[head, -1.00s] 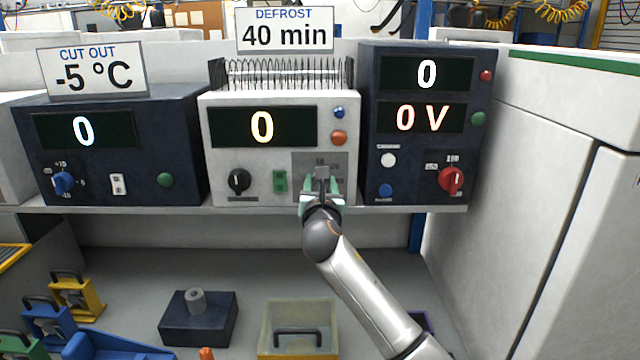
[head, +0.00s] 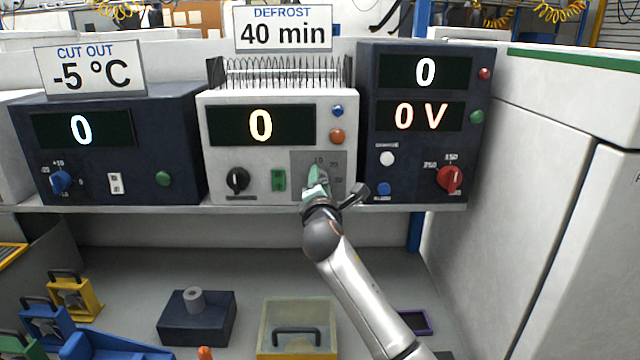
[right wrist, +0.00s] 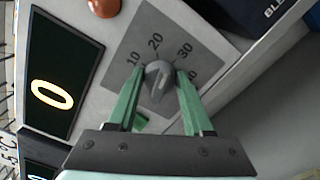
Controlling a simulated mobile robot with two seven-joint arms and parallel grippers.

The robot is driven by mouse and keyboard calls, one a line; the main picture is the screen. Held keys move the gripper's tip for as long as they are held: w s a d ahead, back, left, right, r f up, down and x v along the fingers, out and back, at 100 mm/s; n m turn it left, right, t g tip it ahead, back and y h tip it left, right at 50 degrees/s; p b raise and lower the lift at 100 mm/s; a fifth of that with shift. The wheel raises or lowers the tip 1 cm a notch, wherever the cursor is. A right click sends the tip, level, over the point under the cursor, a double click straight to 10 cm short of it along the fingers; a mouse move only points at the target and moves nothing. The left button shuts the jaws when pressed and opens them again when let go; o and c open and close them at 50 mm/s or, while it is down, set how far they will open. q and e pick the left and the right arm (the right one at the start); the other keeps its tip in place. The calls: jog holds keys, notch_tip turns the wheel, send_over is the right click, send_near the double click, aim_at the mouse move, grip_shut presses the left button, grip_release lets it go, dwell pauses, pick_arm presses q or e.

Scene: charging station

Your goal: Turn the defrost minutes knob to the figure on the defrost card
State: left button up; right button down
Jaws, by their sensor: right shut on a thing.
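The defrost card (head: 283,28) reads 40 min and stands on top of the white middle unit (head: 220,190), whose display (head: 260,125) reads 0. The defrost minutes knob (right wrist: 158,80) is grey, on a grey plate (right wrist: 195,45) marked 10, 20, 30 and a partly hidden figure. My right gripper (right wrist: 153,82) is shut on this knob, one green finger on each side. In the head view the gripper (head: 317,180) covers most of the knob. I cannot tell exactly which mark the knob points to. My left gripper is not in view.
A dark unit (head: 185,130) with a -5 °C card (head: 92,68) stands left. A dark unit with a red knob (head: 450,178) stands close on the right. A black knob (head: 237,181) and green switch (head: 278,180) sit left of my gripper. A yellow box (head: 297,350) lies below.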

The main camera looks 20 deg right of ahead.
jog(key=m, duration=0.3)
jog(key=shift+f+m+b, duration=0.15)
jog(key=shift+m+b, duration=0.25)
jog(key=m+b, duration=0.1)
jog(key=m, duration=0.2)
jog(key=shift+f+m, duration=0.1)
jog(key=shift+m, duration=0.2)
jog(key=m+b, duration=0.1)
jog(key=m, duration=0.2)
jog(key=shift+f+m, duration=0.1)
jog(key=shift+m, duration=0.2)
jog(key=shift+m+b, duration=0.8)
jog(key=shift+m, duration=1.3)
jog(key=shift+c, duration=1.5)
grip_release()
jog(key=shift+s, duration=0.1)
